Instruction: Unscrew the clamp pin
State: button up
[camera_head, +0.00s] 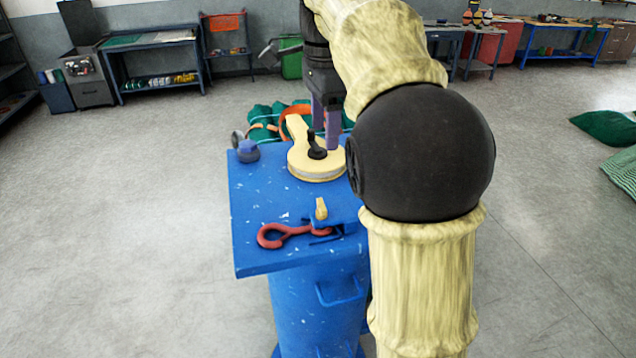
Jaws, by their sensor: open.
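My gripper (326,130) points down, with two purple fingers apart and nothing seen between them. It is over the back of the blue stand (258,210), at a pale yellow round piece (312,172) with a black knob (316,148). Whether a finger touches the knob is not clear. Nearer the front, a small yellow upright head (321,208), which looks like the clamp pin, stands at a dark blue clamp (336,230). A red hook (283,235) lies at this clamp. My gripper is behind and above the yellow head. My arm hides the right side of the stand.
A blue-grey rounded object (248,151) sits at the stand's back left corner. Green netting with orange straps (265,122) lies behind the stand. Benches line the far wall, and green net bundles (608,127) lie at right. The floor left of the stand is clear.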

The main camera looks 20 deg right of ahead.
aim_at(323, 203)
notch_tip(323, 203, down, 16)
jog(key=shift+s+a+f+b, duration=0.1)
jog(key=shift+s+f+b, duration=0.05)
jog(key=shift+b, duration=0.25)
dwell(0.8)
jog(key=shift+c, duration=0.2)
jog(key=c, duration=1)
